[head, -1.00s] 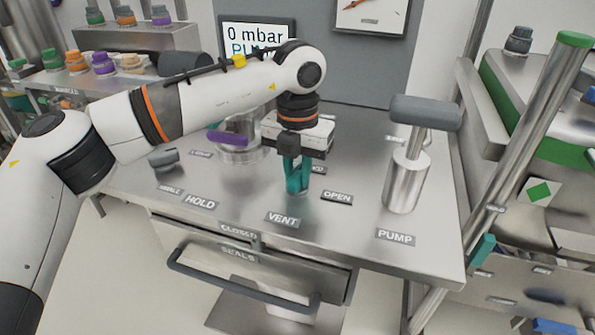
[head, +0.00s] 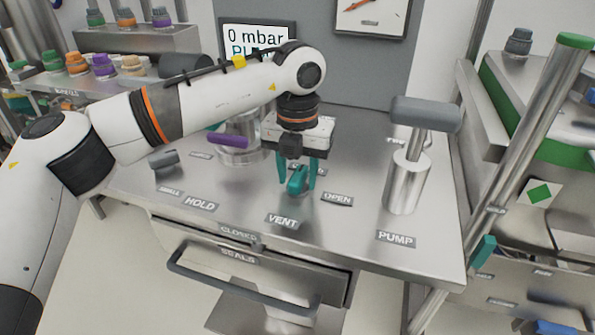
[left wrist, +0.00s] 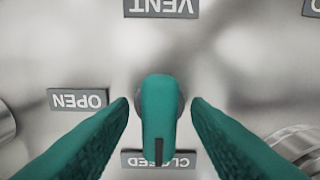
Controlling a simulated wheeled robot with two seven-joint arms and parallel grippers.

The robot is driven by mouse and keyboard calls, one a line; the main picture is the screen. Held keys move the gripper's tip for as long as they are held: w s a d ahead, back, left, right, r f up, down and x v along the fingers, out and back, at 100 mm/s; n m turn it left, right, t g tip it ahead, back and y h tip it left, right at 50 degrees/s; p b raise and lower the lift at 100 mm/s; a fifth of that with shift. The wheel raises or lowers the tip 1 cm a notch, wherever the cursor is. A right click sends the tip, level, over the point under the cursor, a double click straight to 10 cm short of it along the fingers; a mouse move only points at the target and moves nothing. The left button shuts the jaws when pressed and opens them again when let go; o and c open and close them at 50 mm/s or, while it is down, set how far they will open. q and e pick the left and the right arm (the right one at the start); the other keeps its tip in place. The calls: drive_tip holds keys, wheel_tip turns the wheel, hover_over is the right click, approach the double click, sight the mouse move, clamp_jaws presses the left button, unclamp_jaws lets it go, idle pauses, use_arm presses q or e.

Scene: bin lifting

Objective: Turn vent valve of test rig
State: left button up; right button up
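The vent valve is a teal knob (left wrist: 160,118) with a dark line along it, and it also shows in the head view (head: 297,181). In the left wrist view its marked end points to the CLOSED label (left wrist: 180,158) and covers part of it. The OPEN label (left wrist: 77,99) lies to the left and the VENT label (left wrist: 161,7) at the top. My left gripper (head: 297,182) points down over the knob. Its teal fingers stand open on either side of the knob, with a gap at each. My right gripper is not in view.
A pump (head: 405,180) with a grey lever handle stands right of the valve. The display (head: 256,36) reads 0 mbar. A drawer (head: 235,262) marked SEALS is below the bench.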

sight(298, 175)
use_arm(q)
wheel_tip(298, 175, up, 12)
drive_tip(key=p, duration=0.1)
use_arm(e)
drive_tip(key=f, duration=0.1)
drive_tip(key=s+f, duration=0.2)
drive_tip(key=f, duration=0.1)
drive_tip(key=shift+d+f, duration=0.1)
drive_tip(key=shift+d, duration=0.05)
use_arm(q)
drive_tip(key=shift+f, duration=0.1)
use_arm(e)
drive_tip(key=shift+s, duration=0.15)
